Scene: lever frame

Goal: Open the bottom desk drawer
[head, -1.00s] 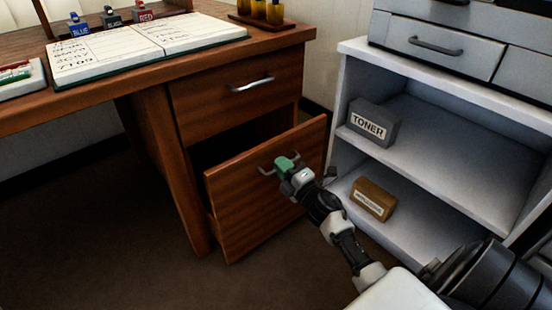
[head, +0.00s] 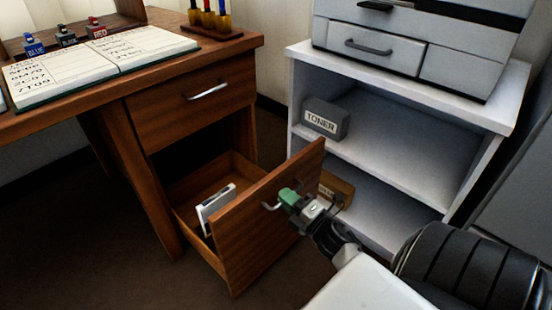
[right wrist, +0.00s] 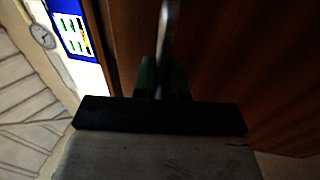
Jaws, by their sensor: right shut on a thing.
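The wooden desk (head: 120,117) stands at the left in the head view. Its bottom drawer (head: 258,222) is pulled well out, with its inside showing. A white, card-like thing (head: 213,207) stands in the drawer. My right gripper (head: 284,202) is at the drawer's front and is shut on the metal handle (head: 267,207). The green fingertips hide part of the handle. In the right wrist view the handle (right wrist: 169,45) runs between the fingers, beside the dark wood front. The top drawer (head: 190,105) is closed. My left gripper is not in view.
A grey shelf unit (head: 300,75) stands to the right, with a toner box (head: 324,119) and a brown box (head: 337,187) inside. A printer (head: 375,50) sits on top. The open drawer's front is close to the shelf. An open book (head: 100,62) lies on the desk.

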